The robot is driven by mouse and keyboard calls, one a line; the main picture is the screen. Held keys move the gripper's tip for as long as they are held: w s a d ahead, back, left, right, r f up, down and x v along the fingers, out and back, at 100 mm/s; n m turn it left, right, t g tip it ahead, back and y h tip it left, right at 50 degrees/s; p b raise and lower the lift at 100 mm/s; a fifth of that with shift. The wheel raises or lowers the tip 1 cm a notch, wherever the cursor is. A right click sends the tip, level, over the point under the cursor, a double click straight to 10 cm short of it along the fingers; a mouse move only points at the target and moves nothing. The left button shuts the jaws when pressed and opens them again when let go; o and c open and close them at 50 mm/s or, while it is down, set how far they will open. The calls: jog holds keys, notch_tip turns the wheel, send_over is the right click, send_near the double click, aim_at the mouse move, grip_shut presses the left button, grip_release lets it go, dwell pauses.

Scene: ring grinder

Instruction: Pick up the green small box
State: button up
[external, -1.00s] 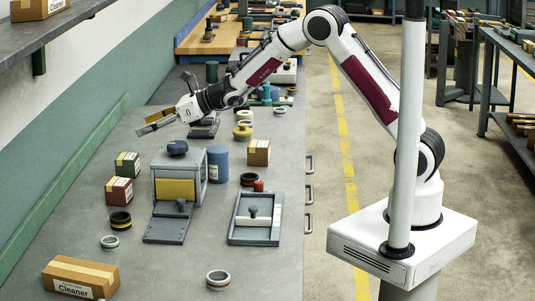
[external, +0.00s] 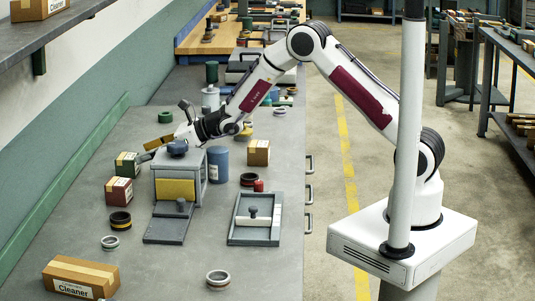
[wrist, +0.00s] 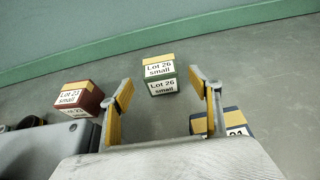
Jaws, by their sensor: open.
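The green small box (external: 127,165) stands on the grey bench at the left, behind the red box. In the wrist view the green box (wrist: 161,75) has a yellow top band and labels reading "Lot 26 small". It lies ahead of my gripper, centred between the fingers but beyond their tips. My gripper (external: 155,148) is open and empty, above the bench near the green box and behind the grey machine. Its two yellow-padded fingers (wrist: 160,93) show spread apart in the wrist view.
The red box (wrist: 80,98), labelled "Lot 23", stands left of the green one; a dark blue box (wrist: 222,122) is by the right finger. The grey ring grinder (external: 180,165) with a yellow panel stands close under my wrist. A green wall rail (external: 70,180) runs along the bench's back.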

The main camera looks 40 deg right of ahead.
aim_at(129, 156)
jog(key=shift+w+a+f, duration=0.15)
jog(key=shift+w+a, duration=0.1)
dwell(0.3)
jog(key=shift+x, duration=2.9)
jog(key=c, duration=1.3)
jog(key=shift+c, duration=0.5)
jog(key=shift+r, duration=5.05)
